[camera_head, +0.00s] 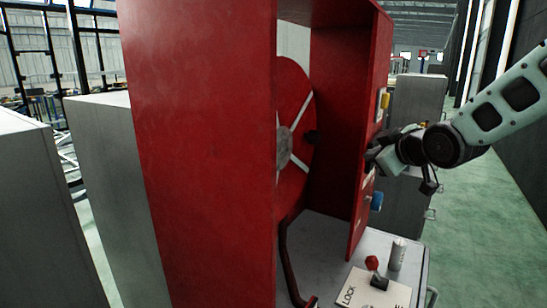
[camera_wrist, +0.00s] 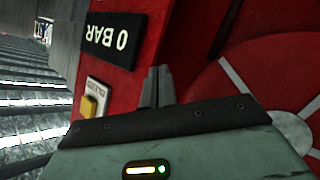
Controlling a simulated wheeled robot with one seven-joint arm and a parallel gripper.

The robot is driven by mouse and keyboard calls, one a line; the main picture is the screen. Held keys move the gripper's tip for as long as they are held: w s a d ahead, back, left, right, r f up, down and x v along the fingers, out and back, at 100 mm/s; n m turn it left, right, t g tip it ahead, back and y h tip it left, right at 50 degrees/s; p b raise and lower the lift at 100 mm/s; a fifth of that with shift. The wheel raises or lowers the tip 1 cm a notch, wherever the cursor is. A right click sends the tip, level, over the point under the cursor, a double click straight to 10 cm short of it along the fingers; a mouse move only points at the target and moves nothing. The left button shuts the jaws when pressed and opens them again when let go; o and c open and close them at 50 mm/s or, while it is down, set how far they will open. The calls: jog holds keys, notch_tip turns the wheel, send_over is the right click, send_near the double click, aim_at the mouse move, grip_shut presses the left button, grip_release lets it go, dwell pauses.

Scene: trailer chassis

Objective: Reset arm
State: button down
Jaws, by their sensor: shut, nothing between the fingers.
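My arm (camera_head: 500,108) reaches in from the right in the head view. My gripper (camera_head: 374,158) is at the front edge panel of a red cabinet (camera_head: 205,130), between a yellow button and a blue knob (camera_head: 376,201). In the wrist view my gripper (camera_wrist: 158,72) shows its two fingers together, with nothing between them. The fingers point toward the red panel (camera_wrist: 180,75), beside a black display (camera_wrist: 112,38) that reads "0 BAR" upside down. Whether the fingertips touch the panel, I cannot tell.
A yellow button (camera_head: 384,99) sits above my gripper. A red reel (camera_head: 297,125) is inside the cabinet. Below are a red-topped lever (camera_head: 372,265), a "LOCK" plate (camera_head: 356,292) and a grey cylinder (camera_head: 397,254). Grey cabinets (camera_head: 115,180) stand left. Green floor (camera_head: 480,220) is open at right.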

jog(key=s+a+f+m+g, duration=0.1)
jog(key=s+a+f+g, duration=0.3)
jog(key=s, duration=0.4)
jog(key=s+a+f+g, duration=0.2)
jog(key=s+a+f, duration=0.3)
jog(key=s, duration=0.2)
jog(key=s+f+g+h, duration=0.1)
jog(key=s+f+g, duration=0.1)
jog(key=s, duration=0.9)
jog(key=s+f+g+h+b, duration=0.1)
jog(key=s+f+g, duration=0.2)
jog(key=s, duration=0.8)
jog(key=shift+s+a+f+m+g+h, duration=0.2)
jog(key=shift+a+f+m+g+h, duration=0.2)
jog(key=shift+g, duration=0.4)
